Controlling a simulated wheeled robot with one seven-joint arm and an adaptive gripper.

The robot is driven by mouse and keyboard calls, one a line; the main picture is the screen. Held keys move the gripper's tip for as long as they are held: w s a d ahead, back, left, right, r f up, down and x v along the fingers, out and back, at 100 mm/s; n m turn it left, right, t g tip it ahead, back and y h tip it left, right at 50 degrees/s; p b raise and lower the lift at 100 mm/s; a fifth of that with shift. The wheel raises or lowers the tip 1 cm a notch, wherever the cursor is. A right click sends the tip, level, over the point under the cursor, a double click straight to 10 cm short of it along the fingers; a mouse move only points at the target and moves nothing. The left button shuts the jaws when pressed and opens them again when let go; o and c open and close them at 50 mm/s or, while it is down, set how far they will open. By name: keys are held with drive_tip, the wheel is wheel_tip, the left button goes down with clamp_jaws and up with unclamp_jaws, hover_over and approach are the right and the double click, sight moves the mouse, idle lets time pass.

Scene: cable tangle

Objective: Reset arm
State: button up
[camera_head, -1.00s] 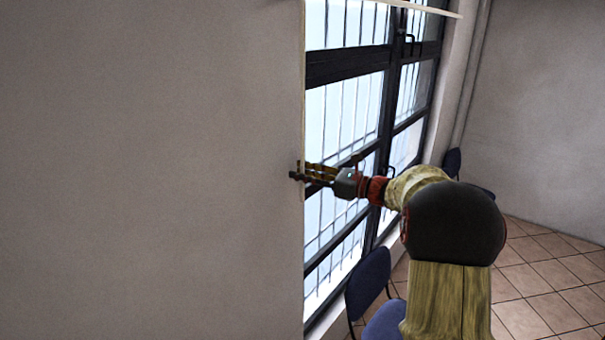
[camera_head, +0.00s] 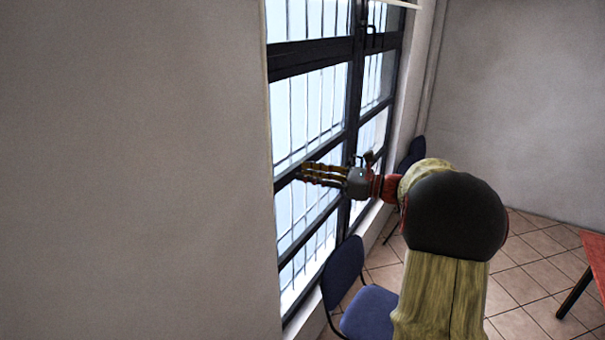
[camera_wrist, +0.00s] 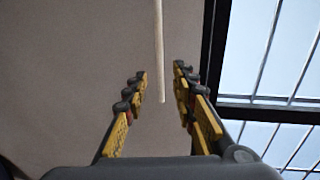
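My gripper (camera_head: 304,173) is stretched out to the left at the end of my arm, in front of the barred window in the head view. In the wrist view my gripper (camera_wrist: 160,82) has its yellow and dark fingers apart, with a clear gap between them. Nothing is held between the fingers.
A dark-framed window (camera_head: 310,110) lies behind my gripper, with a plain wall (camera_head: 130,170) to its left. A blue chair (camera_head: 368,312) stands below my arm, another (camera_head: 411,152) farther back. A red table (camera_head: 595,262) is at the right edge. Tiled floor (camera_head: 535,250) is open between.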

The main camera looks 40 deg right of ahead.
idle(0.5)
drive_tip(key=s+a+f+n+g+h, duration=0.1)
drive_tip(key=s+f+n+g, duration=0.1)
drive_tip(key=f, duration=0.3)
drive_tip(key=s+a+f+n+g, duration=0.1)
drive_tip(key=f+n+g, duration=0.1)
drive_tip(key=f, duration=0.4)
drive_tip(key=s+a+f+n+g+h+b, duration=0.3)
drive_tip(key=s+a+f+n+h+b, duration=0.1)
drive_tip(key=s+a+f+n+b, duration=0.8)
drive_tip(key=s+a+f+n+g+h+b, duration=0.2)
drive_tip(key=s+a+f+n+h+b, duration=0.2)
drive_tip(key=s+a+f+n+b, duration=0.8)
drive_tip(key=a+f+n+b, duration=0.1)
drive_tip(key=a+f+b, duration=0.3)
drive_tip(key=f+b, duration=0.2)
drive_tip(key=shift+s+a+f+n+g, duration=0.3)
drive_tip(key=shift+a+n+g, duration=0.1)
